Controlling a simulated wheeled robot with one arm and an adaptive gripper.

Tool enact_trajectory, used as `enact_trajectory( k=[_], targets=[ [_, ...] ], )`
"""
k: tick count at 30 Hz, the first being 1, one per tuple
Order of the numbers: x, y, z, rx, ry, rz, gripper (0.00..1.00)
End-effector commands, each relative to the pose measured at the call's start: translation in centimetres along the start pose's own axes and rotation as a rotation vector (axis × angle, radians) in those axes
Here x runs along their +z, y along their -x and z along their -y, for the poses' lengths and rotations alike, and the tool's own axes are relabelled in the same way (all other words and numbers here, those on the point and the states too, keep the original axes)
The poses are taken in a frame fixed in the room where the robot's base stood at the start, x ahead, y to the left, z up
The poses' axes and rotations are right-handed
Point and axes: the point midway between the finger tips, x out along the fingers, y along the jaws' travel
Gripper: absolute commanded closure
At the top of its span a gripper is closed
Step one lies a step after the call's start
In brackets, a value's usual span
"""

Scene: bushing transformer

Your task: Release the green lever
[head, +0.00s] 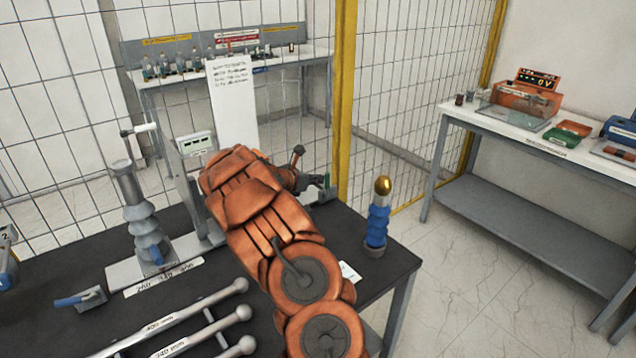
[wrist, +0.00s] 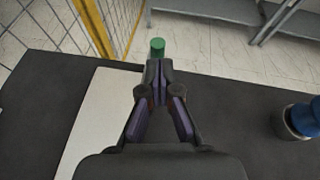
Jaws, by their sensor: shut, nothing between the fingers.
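The green lever shows in the wrist view as a small upright green knob (wrist: 157,44), just beyond my fingertips near the table's far edge. In the head view a small green piece (head: 327,181) shows at the end of my arm. My gripper (wrist: 158,68) is shut and empty, its fingertips close together and pointing at the green knob. I cannot tell whether they touch it. The lower part of the lever is hidden behind the fingers. In the head view my orange arm hides most of my gripper.
A blue bushing with a gold top (head: 378,215) stands right of my arm. A grey bushing (head: 138,210) and several grey rods (head: 180,315) are on the left of the dark table (head: 60,335). A white panel (head: 233,105), mesh fence and yellow post (head: 345,90) stand behind.

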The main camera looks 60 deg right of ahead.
Motion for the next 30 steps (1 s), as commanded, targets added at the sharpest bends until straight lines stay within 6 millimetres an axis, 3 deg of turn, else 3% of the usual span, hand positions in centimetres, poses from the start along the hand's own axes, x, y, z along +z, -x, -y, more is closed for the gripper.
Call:
enact_trajectory(
  k=[6,15,30],
  targets=[
    [0.1,4.3,-0.2,0.006,0.001,0.003,1.0],
    [0.0,8.8,-0.3,0.008,-0.001,0.001,1.0],
    [-0.1,10.1,-0.1,0.004,-0.004,-0.001,1.0]
  ],
)
